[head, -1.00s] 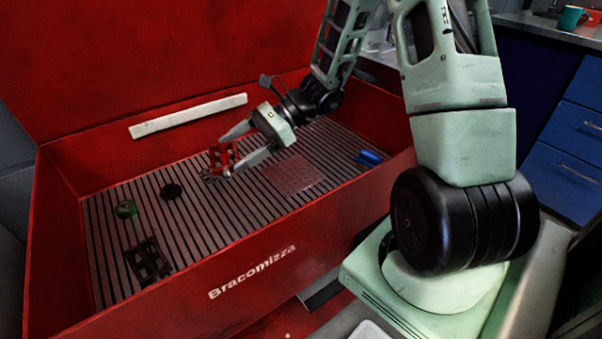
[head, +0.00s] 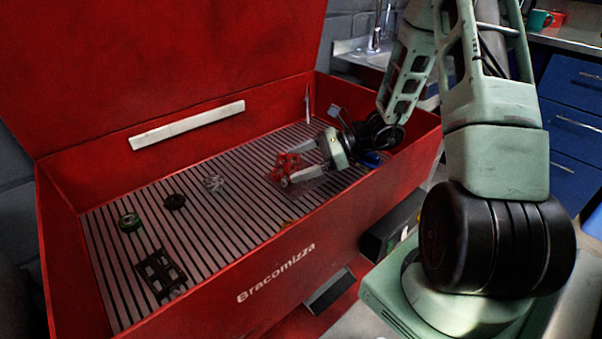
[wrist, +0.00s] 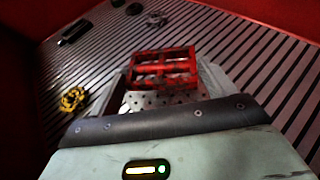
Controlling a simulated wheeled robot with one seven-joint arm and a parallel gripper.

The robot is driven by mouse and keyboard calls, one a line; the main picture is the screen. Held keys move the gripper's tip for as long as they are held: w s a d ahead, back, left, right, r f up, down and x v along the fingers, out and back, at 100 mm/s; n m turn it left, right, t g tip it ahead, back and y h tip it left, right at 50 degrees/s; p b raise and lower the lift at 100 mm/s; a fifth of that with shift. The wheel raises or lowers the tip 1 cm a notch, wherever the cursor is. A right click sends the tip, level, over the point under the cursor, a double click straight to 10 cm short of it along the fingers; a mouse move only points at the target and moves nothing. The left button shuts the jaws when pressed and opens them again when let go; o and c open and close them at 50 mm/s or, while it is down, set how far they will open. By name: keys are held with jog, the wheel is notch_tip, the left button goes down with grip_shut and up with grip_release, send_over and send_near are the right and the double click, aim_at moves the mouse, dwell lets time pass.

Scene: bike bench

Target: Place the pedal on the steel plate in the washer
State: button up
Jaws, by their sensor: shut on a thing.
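The red pedal (head: 284,168) is between the fingers of my gripper (head: 302,166), which is shut on it. In the wrist view the red pedal (wrist: 163,68) shows as a frame with dark openings, between the fingertips. The steel plate (head: 316,187) lies on the slatted floor of the red washer (head: 60,235), partly hidden by my gripper and the pedal. In the wrist view the dotted plate (wrist: 158,99) shows just below the pedal. The pedal is over or at the plate's left part; I cannot tell whether they touch.
A black pedal (head: 160,272), a green-rimmed round part (head: 130,221), a dark round part (head: 174,202) and a silver sprocket (head: 214,183) lie on the slats to the left. A blue part (head: 373,158) is behind my gripper. A yellow gear (wrist: 73,98) shows in the wrist view.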

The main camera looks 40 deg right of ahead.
jog(key=shift+f, duration=1.45)
jog(key=shift+f+b, duration=0.1)
jog(key=shift+b, duration=0.2)
jog(key=o, duration=1)
jog(key=shift+c, duration=0.2)
jog(key=p+v, duration=0.1)
jog(key=v, duration=0.6)
jog(key=shift+s+d+r, duration=0.1)
jog(key=shift+d+r, duration=0.1)
